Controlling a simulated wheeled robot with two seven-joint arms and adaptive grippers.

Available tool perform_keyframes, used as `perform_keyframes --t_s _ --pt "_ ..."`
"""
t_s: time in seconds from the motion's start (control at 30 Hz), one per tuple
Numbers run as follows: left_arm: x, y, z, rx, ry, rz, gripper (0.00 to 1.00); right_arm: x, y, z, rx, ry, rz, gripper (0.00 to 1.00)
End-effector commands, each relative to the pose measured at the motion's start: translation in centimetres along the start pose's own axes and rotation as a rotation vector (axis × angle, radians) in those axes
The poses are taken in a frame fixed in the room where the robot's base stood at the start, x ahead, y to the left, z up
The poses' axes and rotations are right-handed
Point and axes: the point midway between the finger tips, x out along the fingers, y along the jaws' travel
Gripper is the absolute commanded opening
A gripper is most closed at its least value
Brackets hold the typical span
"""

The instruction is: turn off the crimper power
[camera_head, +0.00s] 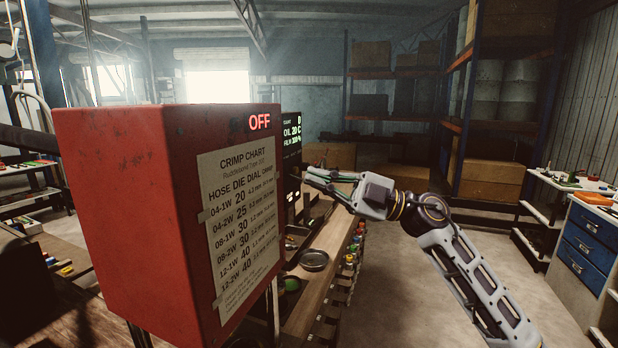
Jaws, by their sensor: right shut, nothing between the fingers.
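The crimper's red cabinet (130,215) stands large at the left of the head view. My right gripper (308,178) is shut and empty. Its fingertips are close to the machine's front below the display. I cannot tell whether they touch it. The power switch is not clearly visible. My left gripper is not in view.
A crimp chart (240,215) is taped to the cabinet's side. A wooden bench (335,240) with a dark round dish (314,260) runs below my right gripper. A blue drawer cabinet (585,245) stands at the right. The floor between is clear.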

Motion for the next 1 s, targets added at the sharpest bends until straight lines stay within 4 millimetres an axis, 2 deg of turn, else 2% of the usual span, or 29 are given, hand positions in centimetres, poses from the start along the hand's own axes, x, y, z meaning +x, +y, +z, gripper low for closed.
perform_keyframes --t_s 0.5,0.7,1.0 --pt "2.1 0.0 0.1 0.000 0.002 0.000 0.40 -6.4 -1.1 0.8 0.001 -0.001 -0.001 0.00" --pt "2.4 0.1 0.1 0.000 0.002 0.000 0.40 -7.4 -1.2 0.8 0.000 0.001 -0.002 0.00" --pt "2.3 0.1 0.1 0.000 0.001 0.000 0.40 -7.5 -1.1 0.8 0.000 0.002 -0.001 0.00"
